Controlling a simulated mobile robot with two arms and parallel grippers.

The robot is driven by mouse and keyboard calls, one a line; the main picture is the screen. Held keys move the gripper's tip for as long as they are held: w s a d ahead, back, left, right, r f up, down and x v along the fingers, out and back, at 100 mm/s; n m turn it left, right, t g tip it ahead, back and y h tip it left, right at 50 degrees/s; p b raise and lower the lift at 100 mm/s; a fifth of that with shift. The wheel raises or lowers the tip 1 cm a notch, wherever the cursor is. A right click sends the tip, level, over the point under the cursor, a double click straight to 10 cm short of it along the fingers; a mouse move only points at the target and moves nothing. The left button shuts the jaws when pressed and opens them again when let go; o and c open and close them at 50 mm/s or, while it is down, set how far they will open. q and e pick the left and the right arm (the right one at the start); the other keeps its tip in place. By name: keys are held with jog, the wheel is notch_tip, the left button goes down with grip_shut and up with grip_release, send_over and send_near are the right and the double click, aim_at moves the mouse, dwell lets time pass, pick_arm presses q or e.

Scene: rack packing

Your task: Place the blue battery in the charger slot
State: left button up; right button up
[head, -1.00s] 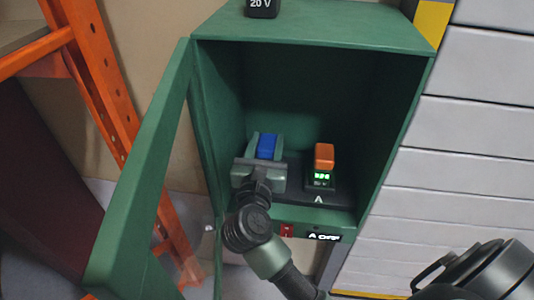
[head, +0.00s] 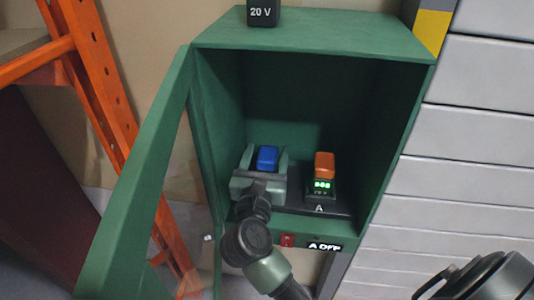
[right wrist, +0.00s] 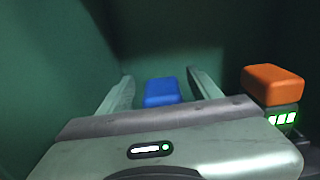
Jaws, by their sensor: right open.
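The blue battery (head: 267,158) stands inside the green cabinet, left of the orange battery; it also shows in the right wrist view (right wrist: 161,92). My right gripper (head: 265,157) is inside the cabinet, open, with one finger on each side of the blue battery. In the right wrist view, gaps show between the battery and both fingers (right wrist: 162,88). The battery's lower part, and whatever it rests on, is hidden behind my gripper body. The charger (head: 319,208), marked A, has a dark base running behind my gripper. My left gripper is not in view.
An orange battery (head: 325,165) sits above a lit green display (head: 321,184), close to my right finger. The cabinet (head: 310,38) has side walls and an open door (head: 140,185) at left. A red switch (head: 287,240) and an A label are on its front edge.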

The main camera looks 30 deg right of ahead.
jog(key=v, duration=0.2)
jog(key=b+v, duration=0.1)
jog(key=v, duration=0.3)
jog(key=shift+f+b, duration=0.25)
jog(key=shift+b, duration=0.1)
jog(key=shift+s+a+r, duration=0.15)
jog(key=shift+s+a, duration=0.15)
jog(key=shift+s, duration=0.15)
dwell(0.4)
